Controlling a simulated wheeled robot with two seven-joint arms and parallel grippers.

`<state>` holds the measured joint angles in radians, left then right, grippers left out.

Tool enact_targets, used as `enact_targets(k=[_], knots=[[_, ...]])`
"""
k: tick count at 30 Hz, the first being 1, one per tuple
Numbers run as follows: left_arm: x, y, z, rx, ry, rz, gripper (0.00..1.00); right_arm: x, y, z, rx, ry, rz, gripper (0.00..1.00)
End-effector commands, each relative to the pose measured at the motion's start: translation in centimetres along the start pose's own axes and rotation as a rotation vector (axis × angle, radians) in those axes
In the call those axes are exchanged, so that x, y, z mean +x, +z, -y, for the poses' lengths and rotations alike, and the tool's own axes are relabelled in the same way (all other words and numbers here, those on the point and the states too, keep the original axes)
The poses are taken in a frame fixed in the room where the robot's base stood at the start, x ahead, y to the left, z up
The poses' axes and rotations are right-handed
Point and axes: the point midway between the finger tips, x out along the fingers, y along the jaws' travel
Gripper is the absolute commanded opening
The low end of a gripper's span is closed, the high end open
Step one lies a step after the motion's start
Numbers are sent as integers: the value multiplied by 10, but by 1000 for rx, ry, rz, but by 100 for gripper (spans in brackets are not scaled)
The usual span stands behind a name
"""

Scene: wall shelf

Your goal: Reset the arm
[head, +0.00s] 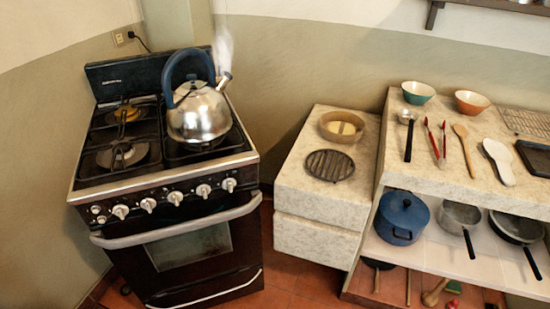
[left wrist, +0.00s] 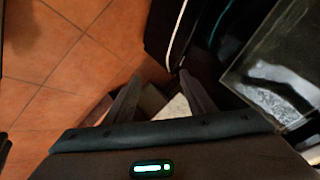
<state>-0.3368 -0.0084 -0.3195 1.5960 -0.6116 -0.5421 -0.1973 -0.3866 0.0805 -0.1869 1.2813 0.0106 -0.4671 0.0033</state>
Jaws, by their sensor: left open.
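My left gripper (left wrist: 160,77) shows in the left wrist view with its two dark fingers spread apart. Nothing is held between them. Beyond the fingers are dark edges and a small pale patch that I cannot identify for certain. Neither arm shows in the head view, and my right gripper is in no view.
A black stove (head: 163,180) with a steaming steel kettle (head: 199,112) stands at left. A stone block (head: 320,190) and a stone counter (head: 440,165) with bowls and utensils are at right. A blue pot (head: 402,215) and pans sit underneath. Tiled floor (left wrist: 65,50) is open.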

Motion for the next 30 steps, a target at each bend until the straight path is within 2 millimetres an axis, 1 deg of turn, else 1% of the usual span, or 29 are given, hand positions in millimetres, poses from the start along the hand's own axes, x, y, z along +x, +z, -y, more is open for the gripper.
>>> enact_targets(k=[1,2,3,5,6,9,12,15,17,30], knots=[[4,29,-20,-74,57,31,50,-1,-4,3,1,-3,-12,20],[6,44,-31,-125,89,46,50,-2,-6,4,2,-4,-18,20],[7,65,-45,-196,127,70,50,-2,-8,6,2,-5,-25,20],[7,95,-64,-302,176,108,50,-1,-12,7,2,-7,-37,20],[6,113,-75,-371,201,132,50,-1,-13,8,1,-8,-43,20],[3,151,-95,-521,243,189,50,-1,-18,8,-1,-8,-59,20],[-1,176,-107,-626,262,227,50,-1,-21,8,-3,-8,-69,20],[-4,188,-113,-683,269,248,50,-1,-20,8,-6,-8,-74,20],[-4,192,-114,-698,270,253,50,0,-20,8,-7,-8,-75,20],[-4,191,-114,-698,271,253,50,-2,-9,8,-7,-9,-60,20]])
